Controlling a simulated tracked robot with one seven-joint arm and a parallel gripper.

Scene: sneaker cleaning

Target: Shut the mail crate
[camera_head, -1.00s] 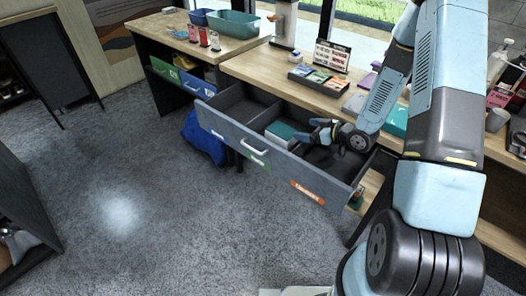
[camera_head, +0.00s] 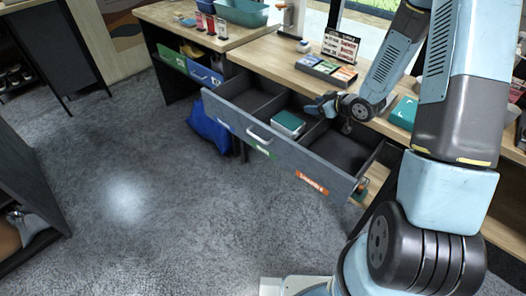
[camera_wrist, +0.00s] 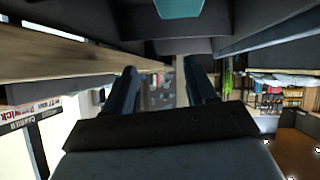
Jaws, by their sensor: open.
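A wide grey drawer (camera_head: 284,158) with dividers stands pulled out below the wooden counter; I see no separate crate. A teal-topped box (camera_head: 288,121) lies in the middle compartment; the right compartment looks empty. My gripper (camera_head: 313,106) is open over the rear part of the drawer, near the counter edge, fingers pointing left. It is behind the front panel and apart from the handle. In the wrist view both fingers of my gripper (camera_wrist: 161,88) are spread with nothing between them, and a teal surface (camera_wrist: 180,7) shows at the top.
The counter holds a tray of coloured packets (camera_head: 326,69), a sign (camera_head: 340,46) and a teal item (camera_head: 404,112). A blue bag (camera_head: 209,127) lies on the floor left of the drawer. The carpet (camera_head: 130,215) in front is clear.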

